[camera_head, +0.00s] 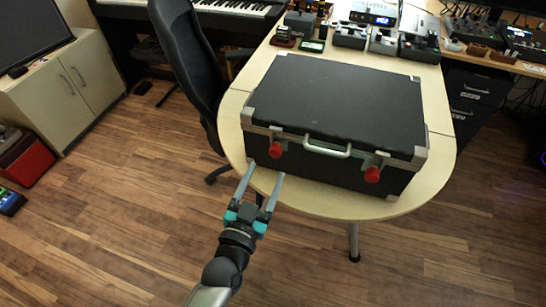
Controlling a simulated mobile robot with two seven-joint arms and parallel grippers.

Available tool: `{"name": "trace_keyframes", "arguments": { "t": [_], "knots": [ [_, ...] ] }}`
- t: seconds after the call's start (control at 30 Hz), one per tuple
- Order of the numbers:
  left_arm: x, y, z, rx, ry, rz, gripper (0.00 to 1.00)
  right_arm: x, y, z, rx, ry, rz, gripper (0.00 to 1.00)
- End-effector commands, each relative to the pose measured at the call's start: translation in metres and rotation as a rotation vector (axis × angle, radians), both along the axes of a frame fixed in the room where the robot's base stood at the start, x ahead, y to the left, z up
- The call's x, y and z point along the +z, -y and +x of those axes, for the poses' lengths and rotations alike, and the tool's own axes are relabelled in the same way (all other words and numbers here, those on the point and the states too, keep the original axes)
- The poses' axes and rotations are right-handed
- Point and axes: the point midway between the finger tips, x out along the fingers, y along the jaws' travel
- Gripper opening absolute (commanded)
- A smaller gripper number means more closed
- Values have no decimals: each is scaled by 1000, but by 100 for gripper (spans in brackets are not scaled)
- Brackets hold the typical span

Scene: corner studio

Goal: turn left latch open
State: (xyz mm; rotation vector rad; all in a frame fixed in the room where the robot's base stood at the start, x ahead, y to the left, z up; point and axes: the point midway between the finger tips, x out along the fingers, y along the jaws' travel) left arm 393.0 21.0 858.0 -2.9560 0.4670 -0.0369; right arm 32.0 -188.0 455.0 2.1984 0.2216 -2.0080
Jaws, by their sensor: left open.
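A black case (339,95) with silver corners lies closed on the wooden table. Its front bears a pale handle (327,148) in the middle. The left latch (275,149) has a red knob and sits on the front left. The right latch (373,173) has a red knob on the front right. My left gripper (263,176) is open and empty, its two grey fingers pointing at the case front, just in front of and below the left latch. No contact with the latch shows. My right gripper is not in view.
The rounded light wood table (301,199) holds the case near its front end. Several small devices (350,36) stand behind the case. A black office chair (185,60) is close on the left. The wooden floor (120,230) in front is clear.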

Motion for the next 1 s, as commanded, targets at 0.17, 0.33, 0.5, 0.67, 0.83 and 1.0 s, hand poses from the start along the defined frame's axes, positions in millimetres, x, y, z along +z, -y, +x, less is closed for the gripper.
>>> {"name": "trace_keyframes", "arguments": {
  "t": [0.17,0.33,0.5,0.67,0.83,1.0],
  "knots": [
    [-1,10,31,0,2,-2,67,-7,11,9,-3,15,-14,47],
    [-1,16,50,0,0,-1,67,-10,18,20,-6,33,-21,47],
    [-1,19,59,0,-1,-1,67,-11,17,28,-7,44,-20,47],
    [0,20,61,0,-1,-1,67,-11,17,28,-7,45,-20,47],
    [0,20,60,-1,-1,-1,63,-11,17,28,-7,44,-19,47],
    [0,20,60,-1,-1,0,44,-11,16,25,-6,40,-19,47]
  ]
}}
